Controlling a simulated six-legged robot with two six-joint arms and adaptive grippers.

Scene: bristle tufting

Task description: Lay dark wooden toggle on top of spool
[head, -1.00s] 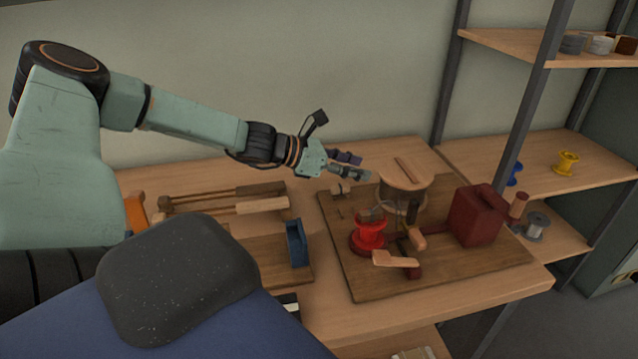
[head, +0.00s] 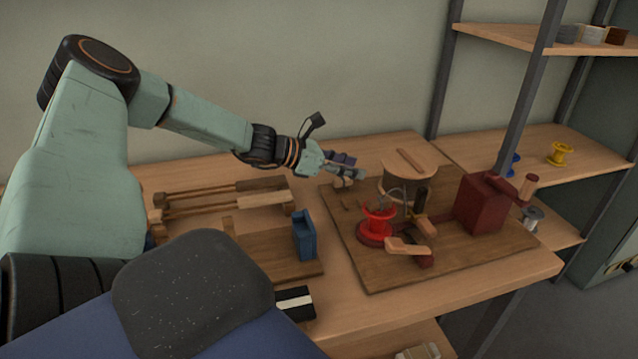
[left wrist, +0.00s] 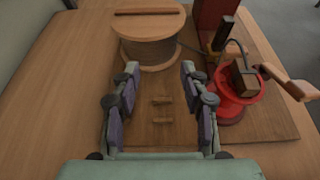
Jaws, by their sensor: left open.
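A dark brown wooden toggle (left wrist: 150,11) lies flat across the top of the wide pale wooden spool (left wrist: 152,52). In the head view the toggle (head: 411,160) rests on the spool (head: 408,187), which stands upright on the board. My left gripper (head: 352,167) is open and empty, just left of the spool and apart from it. In the left wrist view its two fingers (left wrist: 160,75) stand wide apart over the board, with two small wooden pegs (left wrist: 162,110) visible between them. My right gripper is not in view.
The board (head: 460,260) also holds a red reel (head: 377,225) and a dark red box (head: 483,205) with a crank. A blue holder (head: 304,236) and long wooden tools (head: 240,198) lie left. Shelves (head: 545,150) stand right. Bare tabletop shows at the front.

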